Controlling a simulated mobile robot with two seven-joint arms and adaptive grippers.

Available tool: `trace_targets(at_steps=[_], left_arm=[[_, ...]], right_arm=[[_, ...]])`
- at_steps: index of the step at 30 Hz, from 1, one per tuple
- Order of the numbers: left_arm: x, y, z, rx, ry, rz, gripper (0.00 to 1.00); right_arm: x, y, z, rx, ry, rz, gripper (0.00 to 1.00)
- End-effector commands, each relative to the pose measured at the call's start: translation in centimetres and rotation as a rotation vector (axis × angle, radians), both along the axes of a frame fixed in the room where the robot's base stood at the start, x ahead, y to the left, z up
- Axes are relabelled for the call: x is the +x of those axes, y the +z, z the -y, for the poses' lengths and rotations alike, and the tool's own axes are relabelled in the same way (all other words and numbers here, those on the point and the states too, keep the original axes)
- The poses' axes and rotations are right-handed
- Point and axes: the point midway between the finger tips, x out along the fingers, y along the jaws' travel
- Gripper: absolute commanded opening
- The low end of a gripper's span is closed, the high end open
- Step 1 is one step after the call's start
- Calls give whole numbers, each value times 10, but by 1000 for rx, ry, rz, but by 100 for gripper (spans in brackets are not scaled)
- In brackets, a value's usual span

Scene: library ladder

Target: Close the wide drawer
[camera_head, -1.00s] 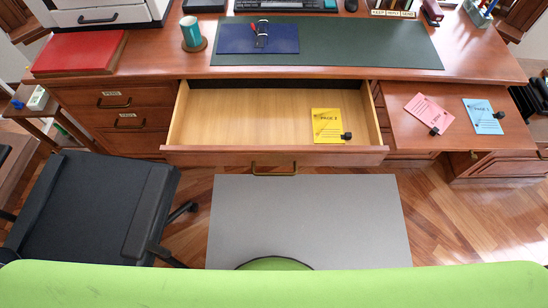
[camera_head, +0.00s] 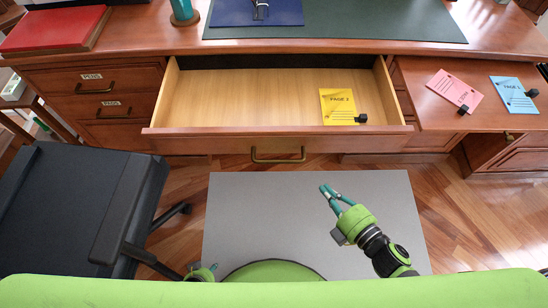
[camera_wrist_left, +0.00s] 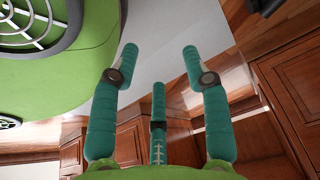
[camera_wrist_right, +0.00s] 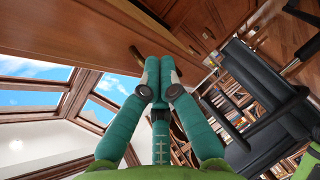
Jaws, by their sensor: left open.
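The wide drawer (camera_head: 236,144) in the middle of the desk is pulled out. It holds a yellow page card (camera_head: 338,105) with a black clip at its right side. Its brass handle (camera_head: 278,160) hangs on the front face. My right gripper (camera_head: 329,189) is in front of and below the drawer front, right of the handle and apart from it. In the right wrist view its fingertips (camera_wrist_right: 160,72) are together, with nothing seen between them. My left gripper (camera_head: 205,270) is mostly hidden at the bottom of the head view. In the left wrist view its fingers (camera_wrist_left: 160,54) are apart and empty.
A pull-out board (camera_head: 430,100) at right carries a pink card (camera_head: 455,90) and a blue card (camera_head: 514,94). A black chair (camera_head: 75,205) stands at the left. A grey mat (camera_head: 235,220) lies on the floor before the desk. Labelled small drawers (camera_head: 130,80) are shut at left.

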Motion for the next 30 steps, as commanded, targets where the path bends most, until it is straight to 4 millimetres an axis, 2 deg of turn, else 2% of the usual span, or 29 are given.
trace_targets(at_steps=[1, 3, 6, 9, 14, 27, 30], left_arm=[[8, -17, 0, -1, -2, 17, 47], [17, -22, 1, -4, -3, 37, 47], [25, -26, 1, -5, -5, 55, 47], [28, -26, 2, -6, -5, 63, 47], [24, -24, 2, -5, -5, 54, 47], [-6, -21, 0, 2, 0, -12, 47], [-8, -22, -1, 2, 1, -18, 47]], right_arm=[[-3, 10, -14, -28, 73, 93, 0], [-9, 36, -31, -64, 154, 204, 0], [-18, 60, -46, -95, 230, 310, 0], [-22, 72, -54, -111, 264, 360, 0], [-13, 78, -65, -112, 270, 374, 0], [51, 79, -128, -110, 266, 372, 0], [68, 77, -125, -114, 264, 370, 0]])
